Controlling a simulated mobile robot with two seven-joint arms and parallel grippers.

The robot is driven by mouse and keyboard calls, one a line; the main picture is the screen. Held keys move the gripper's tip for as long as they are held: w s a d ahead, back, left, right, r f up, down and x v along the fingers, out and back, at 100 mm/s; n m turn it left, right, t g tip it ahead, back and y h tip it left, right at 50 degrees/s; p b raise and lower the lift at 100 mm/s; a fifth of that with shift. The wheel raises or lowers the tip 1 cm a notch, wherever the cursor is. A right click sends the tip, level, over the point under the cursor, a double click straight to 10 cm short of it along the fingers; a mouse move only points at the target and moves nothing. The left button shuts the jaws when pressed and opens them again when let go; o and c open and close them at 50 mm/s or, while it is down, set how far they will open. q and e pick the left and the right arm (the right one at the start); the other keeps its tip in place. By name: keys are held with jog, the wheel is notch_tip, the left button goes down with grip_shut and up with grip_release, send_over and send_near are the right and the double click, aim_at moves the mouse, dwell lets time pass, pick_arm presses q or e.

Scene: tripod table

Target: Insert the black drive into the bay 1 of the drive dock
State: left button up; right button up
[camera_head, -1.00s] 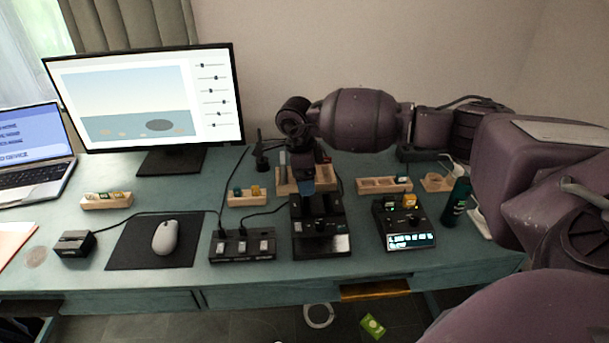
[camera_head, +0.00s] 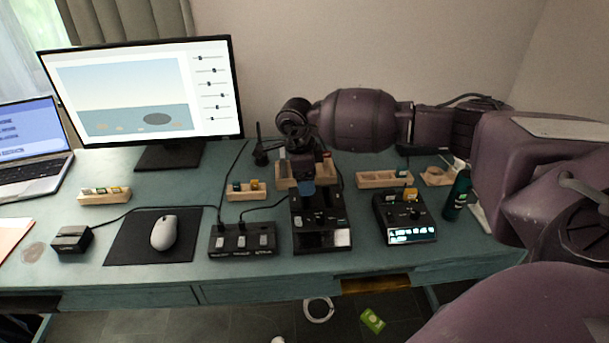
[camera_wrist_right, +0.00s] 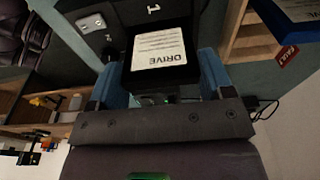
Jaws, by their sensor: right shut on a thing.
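My right gripper (camera_head: 307,189) is over the left part of the black drive dock (camera_head: 322,238), fingers pointing down. In the right wrist view its blue fingers (camera_wrist_right: 160,82) are shut on the black drive (camera_wrist_right: 160,50), which has a white label reading "DRIVE". The dock's dark face (camera_wrist_right: 125,13), with a white "1", is just beyond the drive in that view. I cannot tell whether the drive's far end is inside bay 1 or just at it. In the head view the gripper hides the drive. My left gripper is not in view.
A black switch box (camera_head: 242,241) stands left of the dock, and a device with a lit display (camera_head: 405,218) stands right. Wooden racks (camera_head: 384,180) are behind. A green bottle (camera_head: 457,194) is further right. A mouse (camera_head: 164,232) lies on a dark pad.

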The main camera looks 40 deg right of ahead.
jog(key=shift+f, duration=0.4)
jog(key=shift+f, duration=0.35)
jog(key=o, duration=1)
